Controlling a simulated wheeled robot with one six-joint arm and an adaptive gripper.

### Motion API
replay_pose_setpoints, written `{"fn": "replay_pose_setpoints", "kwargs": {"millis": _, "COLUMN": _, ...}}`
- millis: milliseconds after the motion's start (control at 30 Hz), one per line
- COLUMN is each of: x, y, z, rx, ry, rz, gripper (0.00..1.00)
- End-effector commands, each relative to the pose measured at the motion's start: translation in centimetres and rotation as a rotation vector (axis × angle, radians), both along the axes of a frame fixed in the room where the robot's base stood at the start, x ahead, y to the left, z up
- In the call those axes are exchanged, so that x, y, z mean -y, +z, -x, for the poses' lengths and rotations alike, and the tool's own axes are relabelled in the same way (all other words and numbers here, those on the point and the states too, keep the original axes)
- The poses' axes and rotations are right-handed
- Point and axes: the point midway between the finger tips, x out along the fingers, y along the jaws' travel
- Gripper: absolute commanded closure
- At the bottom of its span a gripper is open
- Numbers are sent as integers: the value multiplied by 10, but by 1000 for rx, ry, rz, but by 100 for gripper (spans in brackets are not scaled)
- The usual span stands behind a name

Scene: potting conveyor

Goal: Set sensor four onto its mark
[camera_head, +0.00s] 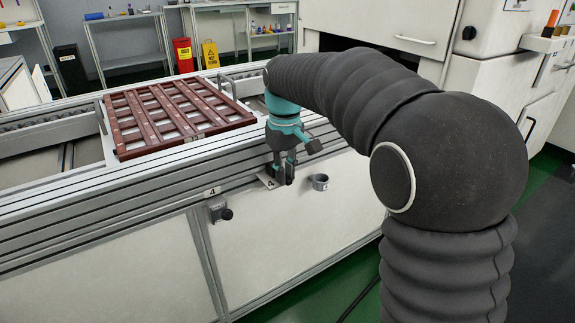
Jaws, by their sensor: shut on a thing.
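My gripper (283,168), teal with dark fingers, points down in front of the conveyor's side rails. It is shut on a small grey piece with a tag reading 4, sensor four (268,182); the fingers partly hide it. The piece looks tilted, and I cannot tell whether it touches the rail. To its left, a pale label reading 4 (213,191) sits on the lower rail, apparently the mark. A grey block with a black knob (220,211) is right below that label. The held piece is to the right of the label, apart from it.
A grey cup-like fitting (320,182) sticks out from the white side panel right of my gripper. A reddish-brown slatted frame (178,114) lies on the conveyor (150,170). The rail between my gripper and the label looks clear.

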Motion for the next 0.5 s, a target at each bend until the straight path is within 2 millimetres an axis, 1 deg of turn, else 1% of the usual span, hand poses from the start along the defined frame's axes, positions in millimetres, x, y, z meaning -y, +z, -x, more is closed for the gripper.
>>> {"fn": "replay_pose_setpoints", "kwargs": {"millis": 200, "x": -3, "y": 1, "z": 2, "rx": 1, "ry": -87, "rz": -1, "gripper": 100}}
{"fn": "replay_pose_setpoints", "kwargs": {"millis": 500, "x": -5, "y": 0, "z": 3, "rx": 1, "ry": -124, "rz": 0, "gripper": 100}}
